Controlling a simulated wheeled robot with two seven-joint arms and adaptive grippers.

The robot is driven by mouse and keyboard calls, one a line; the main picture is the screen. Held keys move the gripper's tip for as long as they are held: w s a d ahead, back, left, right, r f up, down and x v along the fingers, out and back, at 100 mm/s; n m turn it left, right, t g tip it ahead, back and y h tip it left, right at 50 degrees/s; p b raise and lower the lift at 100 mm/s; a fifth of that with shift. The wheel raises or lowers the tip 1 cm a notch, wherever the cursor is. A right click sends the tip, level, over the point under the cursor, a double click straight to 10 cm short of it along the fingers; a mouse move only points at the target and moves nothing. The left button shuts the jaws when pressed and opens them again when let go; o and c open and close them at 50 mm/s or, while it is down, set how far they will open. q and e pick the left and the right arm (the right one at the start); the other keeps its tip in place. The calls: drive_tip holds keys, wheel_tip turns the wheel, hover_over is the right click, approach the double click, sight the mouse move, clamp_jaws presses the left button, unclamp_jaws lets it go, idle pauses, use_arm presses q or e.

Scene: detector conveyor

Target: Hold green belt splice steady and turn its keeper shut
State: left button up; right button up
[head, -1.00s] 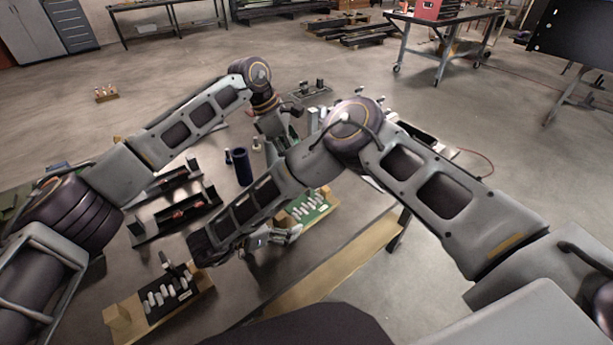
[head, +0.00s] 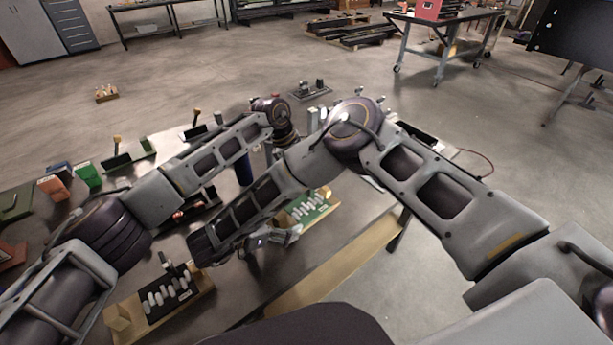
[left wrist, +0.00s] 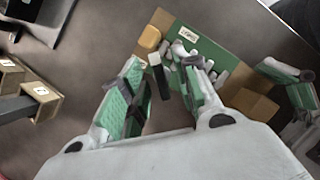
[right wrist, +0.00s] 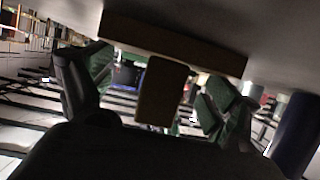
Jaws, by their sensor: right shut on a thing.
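The green belt splice (head: 318,203) lies on a wooden base at the table's right edge, with rows of pale pegs; my right arm partly covers it. It also shows in the left wrist view (left wrist: 215,58). A black lever with a pale tip, seemingly the keeper (left wrist: 158,80), stands between my left fingers. My left gripper (left wrist: 165,68) is open above the splice, apart from the lever as far as I see; the head view hides it. My right gripper (head: 275,238) is shut on the base's wooden end block (right wrist: 155,92), also in the left wrist view (left wrist: 252,104).
A similar black splice (head: 168,293) on a wooden base lies at the near left of the table. A dark blue cylinder (head: 245,172) stands behind my forearms. My two arms cross close together over the table. Open floor lies right of the table.

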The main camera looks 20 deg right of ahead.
use_arm(q)
clamp_jaws()
drive_tip(key=shift+m, duration=0.6)
drive_tip(key=shift+w+m+g+y, duration=0.15)
drive_tip(key=shift+m+g+y, duration=0.25)
drive_tip(key=shift+m+g, duration=0.55)
drive_tip(key=shift+d+m+y, duration=0.1)
drive_tip(key=shift+m+y, duration=0.3)
drive_tip(key=shift+m, duration=1.35)
drive_tip(key=shift+m+g, duration=0.25)
drive_tip(key=shift+m, duration=0.45)
unclamp_jaws()
